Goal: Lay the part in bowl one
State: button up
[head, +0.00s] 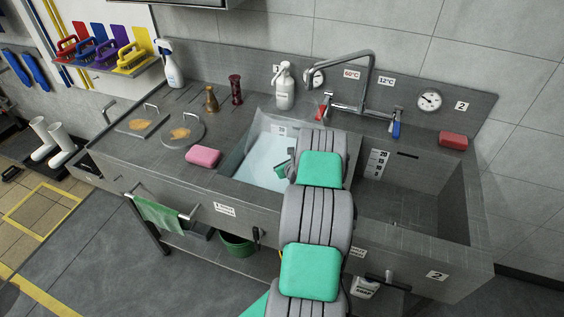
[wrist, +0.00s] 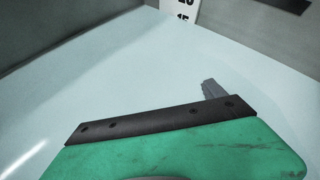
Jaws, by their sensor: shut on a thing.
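Bowl one is the left sink basin (head: 241,151), under a partly hidden "1" sign, and it holds pale blue water. Its pale interior fills the wrist view (wrist: 110,70). My gripper (head: 281,170) is over or inside this basin, mostly hidden behind my arm in the head view. In the wrist view a green jaw with a dark, screwed edge strip (wrist: 160,122) spans the bottom. A small grey piece (wrist: 212,89), seemingly the part, sticks out past the strip. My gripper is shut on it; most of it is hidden. I cannot tell whether it touches the water.
A tall tap (head: 335,60) stands behind the basins. The right basin (head: 410,195), marked 2, looks empty. A red sponge (head: 453,140) lies far right.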

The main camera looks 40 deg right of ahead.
jog(key=shift+f+b, duration=0.5)
jog(key=shift+f+b, duration=0.3)
jog(key=shift+b, duration=0.05)
jog(key=o, duration=2.1)
jog(key=shift+r+p, duration=0.7)
jog(key=shift+p, duration=0.1)
jog(key=shift+s+r, duration=0.2)
jog(key=shift+s, duration=0.05)
jog(key=b+v, duration=0.1)
jog(key=v, duration=0.6)
jog(key=shift+f, duration=0.15)
